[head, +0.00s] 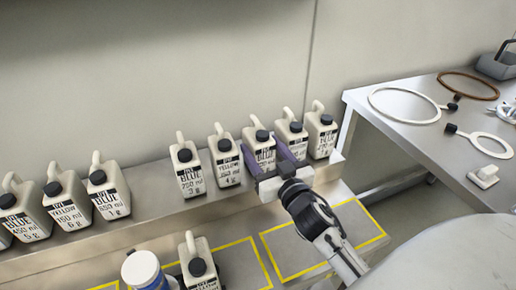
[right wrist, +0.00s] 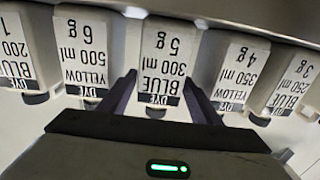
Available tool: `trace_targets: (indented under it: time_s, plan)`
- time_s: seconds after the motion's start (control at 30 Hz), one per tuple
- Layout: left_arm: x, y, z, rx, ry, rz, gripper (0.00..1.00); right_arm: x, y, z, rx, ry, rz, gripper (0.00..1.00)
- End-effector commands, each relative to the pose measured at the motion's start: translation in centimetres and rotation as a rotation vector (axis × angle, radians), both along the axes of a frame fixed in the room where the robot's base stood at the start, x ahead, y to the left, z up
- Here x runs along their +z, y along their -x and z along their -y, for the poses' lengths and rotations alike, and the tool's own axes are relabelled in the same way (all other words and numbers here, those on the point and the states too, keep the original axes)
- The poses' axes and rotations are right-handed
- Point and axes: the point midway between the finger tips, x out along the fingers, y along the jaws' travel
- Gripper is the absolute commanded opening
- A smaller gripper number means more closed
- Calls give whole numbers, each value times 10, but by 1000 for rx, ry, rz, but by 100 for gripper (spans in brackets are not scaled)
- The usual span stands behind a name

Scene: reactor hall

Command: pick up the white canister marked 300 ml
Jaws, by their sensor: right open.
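The white canister marked 300 ml (head: 262,138) stands upright on the shelf, in a row of similar canisters. It has a black cap and a label reading DYE BLUE 300 ml 5 g, which shows upside down in the right wrist view (right wrist: 164,50). My right gripper (head: 263,147) is open, with one purple finger on each side of this canister. In the right wrist view the dark fingers (right wrist: 163,90) flank its lower part in the picture, with the canister between them. I cannot tell whether they touch it. My left gripper is not in view.
A yellow 500 ml canister (right wrist: 87,50) and a 350 ml canister (right wrist: 237,70) stand close on either side. More canisters line the shelf (head: 150,190). Below, a canister (head: 200,262) and a white-lidded tub (head: 141,268) stand near yellow-outlined areas. A metal table (head: 420,140) with rings is at right.

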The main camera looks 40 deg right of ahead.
Motion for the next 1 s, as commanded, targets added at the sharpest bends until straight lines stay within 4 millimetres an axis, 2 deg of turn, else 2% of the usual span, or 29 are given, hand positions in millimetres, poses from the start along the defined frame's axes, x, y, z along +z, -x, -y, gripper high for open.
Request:
trace_targets:
  time_s: [0.1,0.2,0.47,0.73,1.0]
  plan:
    - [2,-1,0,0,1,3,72,0,-18,4,1,1,2,58]
    - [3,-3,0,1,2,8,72,0,-26,6,1,1,1,58]
    - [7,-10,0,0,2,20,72,-1,-28,6,1,-1,-1,58]
    - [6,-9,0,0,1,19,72,-1,-28,6,1,-1,-1,13]
    - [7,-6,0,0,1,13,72,6,-28,6,2,1,5,13]
